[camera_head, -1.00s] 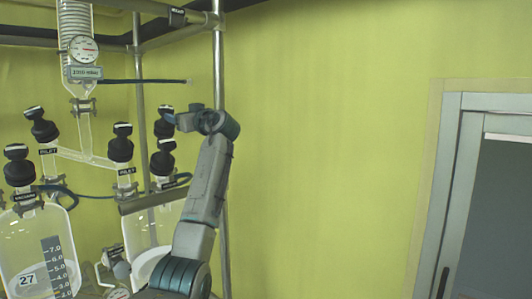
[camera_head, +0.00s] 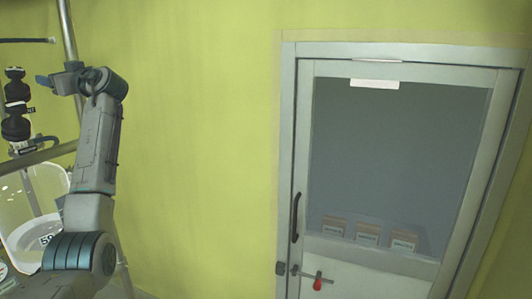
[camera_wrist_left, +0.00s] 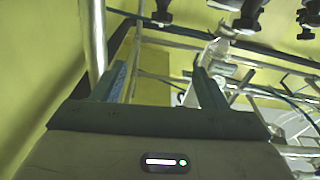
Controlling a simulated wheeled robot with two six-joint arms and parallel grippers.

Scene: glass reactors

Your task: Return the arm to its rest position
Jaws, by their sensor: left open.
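My left arm rises at the left of the head view, with its gripper (camera_head: 58,80) at the top, pointing left. It is beside the black valve knobs (camera_head: 15,122) of a glass reactor and looks apart from them, though depth is hard to judge. In the left wrist view my left gripper (camera_wrist_left: 160,85) has its two fingers spread wide, with nothing held between them. A metal post (camera_wrist_left: 94,40) stands close by one finger. My right gripper is not in view.
A glass vessel (camera_head: 48,192) sits in a metal frame (camera_head: 68,30) at the far left. A bare yellow-green wall (camera_head: 200,130) fills the middle. A grey-framed door (camera_head: 288,150) with a dark window and handle is at right. Several small boxes (camera_head: 367,234) show through its window.

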